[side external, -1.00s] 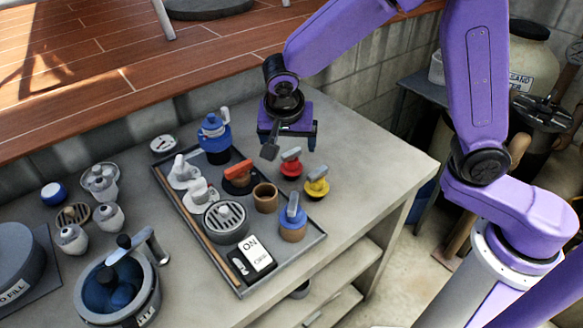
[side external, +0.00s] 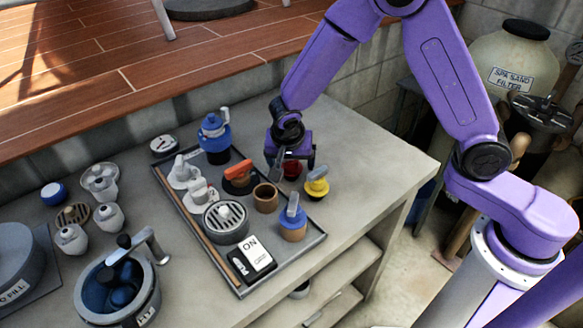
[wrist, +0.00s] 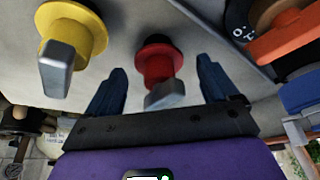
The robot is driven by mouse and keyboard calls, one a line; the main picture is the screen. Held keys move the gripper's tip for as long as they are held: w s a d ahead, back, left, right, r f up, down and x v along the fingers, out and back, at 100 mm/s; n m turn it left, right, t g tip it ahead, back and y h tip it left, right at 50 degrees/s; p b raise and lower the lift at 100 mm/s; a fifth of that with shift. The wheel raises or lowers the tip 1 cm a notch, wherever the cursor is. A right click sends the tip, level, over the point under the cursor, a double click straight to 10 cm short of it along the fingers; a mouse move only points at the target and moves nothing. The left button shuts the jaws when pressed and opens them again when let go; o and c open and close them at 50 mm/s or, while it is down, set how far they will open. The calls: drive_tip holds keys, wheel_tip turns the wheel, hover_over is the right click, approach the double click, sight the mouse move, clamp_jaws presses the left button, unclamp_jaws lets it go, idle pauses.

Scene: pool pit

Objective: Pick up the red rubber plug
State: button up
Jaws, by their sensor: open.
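The red rubber plug (side external: 291,170) stands on the bench just outside the tray's far right edge, partly hidden behind my gripper in the side view. In the wrist view the red plug (wrist: 158,62), with a grey handle, sits between my two blue fingers. My gripper (side external: 291,160) is open and down over the plug. In the wrist view my gripper (wrist: 160,85) shows a finger on each side of the plug with gaps, so nothing is held.
A yellow plug (side external: 316,184) stands close by to the right. An orange-handled knob (side external: 238,178), a brown cup (side external: 265,197) and a blue-topped plug (side external: 293,218) are nearby. The tray (side external: 318,243) holds several fittings. The bench's right part (side external: 375,160) is clear.

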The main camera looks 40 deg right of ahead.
drive_tip(key=c, duration=1.2)
drive_tip(key=shift+o, duration=0.2)
drive_tip(key=shift+r, duration=0.85)
drive_tip(key=s+d+r, duration=0.4)
drive_tip(key=s+r, duration=0.7)
drive_tip(key=s, duration=0.2)
drive_tip(key=shift+s+d+r, duration=0.15)
